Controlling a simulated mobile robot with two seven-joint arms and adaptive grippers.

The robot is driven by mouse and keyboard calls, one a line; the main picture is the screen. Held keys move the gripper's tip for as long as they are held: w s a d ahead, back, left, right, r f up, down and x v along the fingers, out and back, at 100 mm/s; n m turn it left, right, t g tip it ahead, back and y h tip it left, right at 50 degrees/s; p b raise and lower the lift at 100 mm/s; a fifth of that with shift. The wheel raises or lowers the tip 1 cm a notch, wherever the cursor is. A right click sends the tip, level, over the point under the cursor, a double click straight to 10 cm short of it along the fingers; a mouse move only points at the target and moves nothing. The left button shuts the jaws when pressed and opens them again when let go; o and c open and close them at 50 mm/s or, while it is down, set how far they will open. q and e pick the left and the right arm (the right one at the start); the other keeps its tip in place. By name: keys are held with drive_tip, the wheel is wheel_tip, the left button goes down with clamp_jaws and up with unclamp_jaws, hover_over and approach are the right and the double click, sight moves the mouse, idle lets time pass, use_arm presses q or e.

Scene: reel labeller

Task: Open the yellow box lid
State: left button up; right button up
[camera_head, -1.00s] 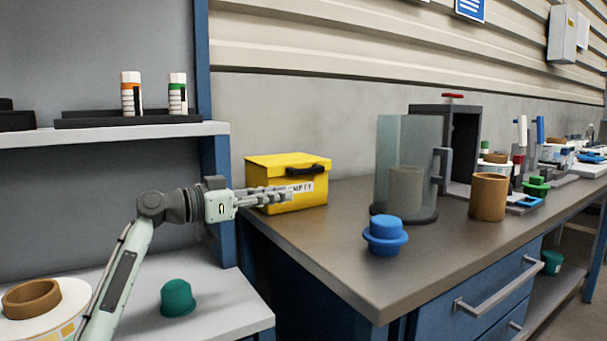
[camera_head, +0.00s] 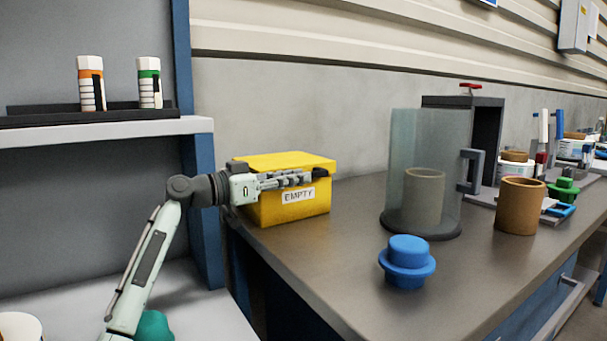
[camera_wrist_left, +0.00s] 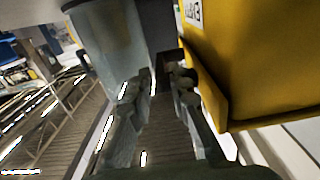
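The yellow box (camera_head: 270,209) stands on the left end of the dark worktop, with an "EMPTY" label on its front. Its lid (camera_head: 285,160) is down. A dark handle (camera_head: 321,171) on the lid's front is partly hidden behind my fingers. My left gripper (camera_head: 309,177) reaches from the left across the box front, level with the lid's front edge. In the left wrist view the fingers of the left gripper (camera_wrist_left: 159,78) are apart, with the yellow box (camera_wrist_left: 250,60) close on the right. I cannot tell whether a finger touches the handle. My right gripper is not in view.
A blue knobbed piece (camera_head: 407,262), a clear cylinder guard (camera_head: 400,165) and a brown cup (camera_head: 520,206) stand to the right on the worktop. A shelf (camera_head: 150,128) with two labelled tubes is at the left. The worktop right in front of the box is clear.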

use_arm(q)
drive_tip(key=shift+x, duration=1.2)
clamp_jaws()
